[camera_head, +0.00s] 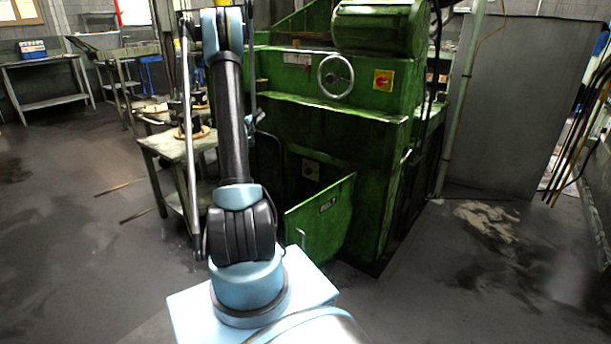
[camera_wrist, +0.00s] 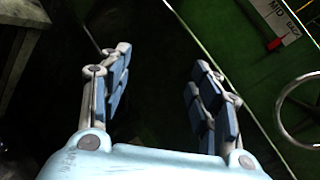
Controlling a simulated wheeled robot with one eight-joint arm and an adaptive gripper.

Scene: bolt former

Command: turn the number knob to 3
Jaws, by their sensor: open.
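My gripper (camera_wrist: 161,62) is open and empty in the wrist view, its two blue-padded fingers apart over a dark gap. In the head view my arm rises in front of the green machine (camera_head: 330,120), and the gripper cannot be made out. A white label plate (camera_wrist: 285,22) marked "MID" and a red lever or pointer (camera_wrist: 275,43) lie right of the fingers, apart from them. The plate also shows in the head view (camera_head: 297,59). A red knob (camera_head: 383,80) sits on a yellow plate further right. No numbers are readable, so I cannot tell which is the number knob.
A handwheel (camera_head: 335,76) protrudes from the machine front, and its rim shows at the wrist view's right edge (camera_wrist: 289,110). A green door (camera_head: 320,222) stands open low down. A small table (camera_head: 163,149) stands left. The floor at left is mostly clear.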

